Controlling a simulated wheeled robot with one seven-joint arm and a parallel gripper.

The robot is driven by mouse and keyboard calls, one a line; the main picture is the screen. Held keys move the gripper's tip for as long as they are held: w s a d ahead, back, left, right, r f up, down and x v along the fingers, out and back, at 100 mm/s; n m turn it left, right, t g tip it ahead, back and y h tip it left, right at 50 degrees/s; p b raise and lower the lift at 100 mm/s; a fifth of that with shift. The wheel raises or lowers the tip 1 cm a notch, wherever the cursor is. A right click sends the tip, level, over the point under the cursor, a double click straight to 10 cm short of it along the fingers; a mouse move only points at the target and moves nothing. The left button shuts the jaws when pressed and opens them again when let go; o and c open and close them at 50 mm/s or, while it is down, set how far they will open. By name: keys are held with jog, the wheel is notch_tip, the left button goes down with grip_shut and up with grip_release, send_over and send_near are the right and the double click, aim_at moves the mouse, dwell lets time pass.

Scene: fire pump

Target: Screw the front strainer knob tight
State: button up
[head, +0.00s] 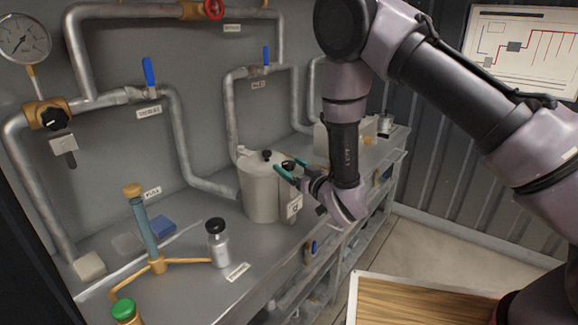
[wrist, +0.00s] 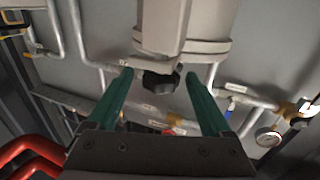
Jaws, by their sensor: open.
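A pale grey strainer housing (head: 258,192) stands on the bench against the back panel, with a small tag on its front. Two black knobs show at its top: a rear one (head: 267,155) and a front one (head: 288,164). My gripper (head: 290,168) is open, its green fingers at the front knob. In the wrist view the black lobed front knob (wrist: 161,82) lies between the fingertips of my gripper (wrist: 156,76), with a gap on each side. It sits against the housing's pale flange (wrist: 205,47). Whether the knob is tight cannot be seen.
A metal bottle with a black cap (head: 218,245) and a yellow stand with a blue-green column (head: 145,232) stand at the bench's left. Grey pipes (head: 180,135) with blue-handled valves run behind. A wooden top (head: 420,300) lies at front right.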

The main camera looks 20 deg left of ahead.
jog(key=shift+w+a, duration=0.35)
jog(key=shift+a, duration=0.05)
grip_shut()
jog(key=shift+m+t+h, duration=0.4)
jog(key=shift+t, duration=0.1)
jog(key=m+t+h, duration=0.2)
jog(key=h, duration=0.1)
jog(key=m+t+h, duration=0.2)
jog(key=m+h, duration=0.1)
jog(key=h, duration=0.1)
jog(key=shift+s+a, duration=0.15)
jog(key=shift+m+t+h, duration=0.35)
jog(key=shift+m+h, duration=0.85)
jog(key=shift+h, duration=0.55)
jog(key=shift+m+t+h, duration=0.35)
jog(key=shift+m+h, duration=0.85)
jog(key=shift+h, duration=0.55)
